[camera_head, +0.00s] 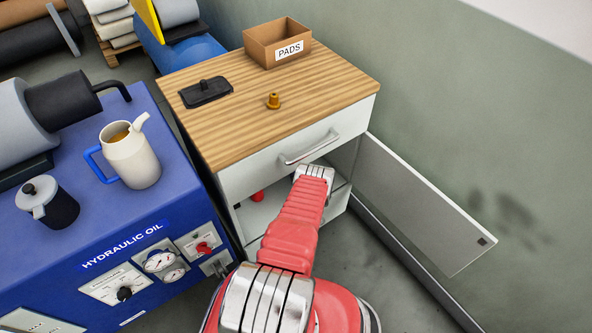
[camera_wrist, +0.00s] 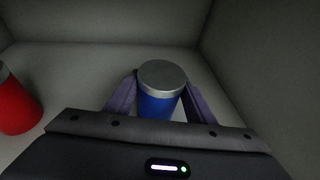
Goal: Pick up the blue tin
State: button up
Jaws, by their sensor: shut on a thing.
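The blue tin (camera_wrist: 158,105) has a grey metal lid and stands upright inside the cabinet in the wrist view. My gripper (camera_wrist: 160,98) has one purple-grey finger on each side of the tin and is shut on it. The tin's lower part is hidden behind my gripper's body. In the head view my red arm reaches into the open cabinet (camera_head: 232,187) under the drawer, and the gripper and blue tin are hidden there.
A red tin (camera_wrist: 17,103) stands left of my gripper, and also shows in the head view (camera_head: 257,196). The cabinet door (camera_head: 418,205) hangs open at the right. The drawer (camera_head: 280,155) above is shut. A blue hydraulic oil unit (camera_head: 120,220) stands to the left.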

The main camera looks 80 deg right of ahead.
jog(key=shift+c, duration=1.1)
jog(key=shift+r, duration=0.15)
jog(key=shift+d+r, duration=0.1)
jog(key=shift+r, duration=1.55)
jog(key=s+a, duration=1)
jog(key=a, duration=0.4)
jog(key=shift+s+a, duration=0.25)
jog(key=shift+s, duration=0.15)
jog(key=shift+d, duration=0.1)
